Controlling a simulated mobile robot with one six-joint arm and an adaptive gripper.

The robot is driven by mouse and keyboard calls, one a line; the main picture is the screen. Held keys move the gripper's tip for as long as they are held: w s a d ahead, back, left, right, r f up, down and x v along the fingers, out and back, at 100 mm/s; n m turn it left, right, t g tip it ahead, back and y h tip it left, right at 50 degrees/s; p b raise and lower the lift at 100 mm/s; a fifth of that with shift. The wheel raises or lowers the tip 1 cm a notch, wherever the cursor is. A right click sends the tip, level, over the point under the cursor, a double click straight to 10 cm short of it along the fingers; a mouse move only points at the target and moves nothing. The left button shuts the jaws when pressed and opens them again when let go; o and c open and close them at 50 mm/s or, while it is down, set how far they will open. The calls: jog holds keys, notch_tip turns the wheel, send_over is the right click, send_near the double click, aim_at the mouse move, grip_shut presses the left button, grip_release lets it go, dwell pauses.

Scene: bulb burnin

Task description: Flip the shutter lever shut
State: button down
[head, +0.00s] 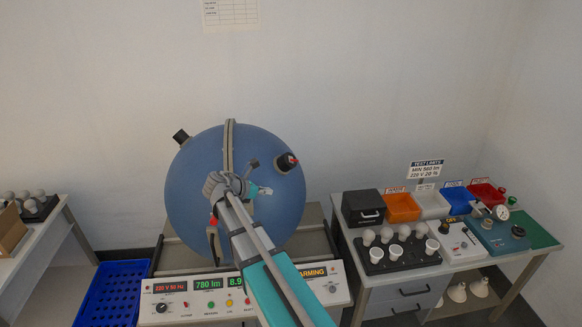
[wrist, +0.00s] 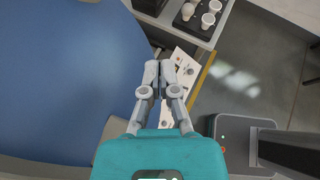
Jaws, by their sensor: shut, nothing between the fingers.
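The large blue sphere (head: 200,170) stands on the instrument bench. A second red piece (head: 213,221) shows at the sphere's lower left, partly beside my arm. I cannot tell for certain which is the shutter lever, or its position. My gripper (head: 268,190) is in front of the sphere, below and left of the right port, apart from it. In the wrist view my gripper (wrist: 162,64) is shut and empty, with the sphere (wrist: 60,70) to its left. No lever is visible there.
The control panel (head: 175,306) with lit displays lies below the sphere. A side table (head: 350,240) at right holds a bulb tray (head: 397,258), coloured bins and a black box (head: 362,207). A blue crate (head: 112,290) stands at lower left. Open floor (wrist: 245,75) shows right in the wrist view.

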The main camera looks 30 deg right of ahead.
jog(key=w+r+n+h, duration=0.1)
jog(key=w+d+r+n+h, duration=0.1)
jog(key=r+n, duration=0.1)
jog(key=shift+w, duration=0.4)
jog(key=shift+d, duration=0.1)
jog(key=w+d, duration=0.3)
jog(key=d, duration=0.8)
dwell(0.6)
jog(key=shift+d, duration=0.1)
jog(key=shift+a+n, duration=0.2)
jog(key=shift+n, duration=0.2)
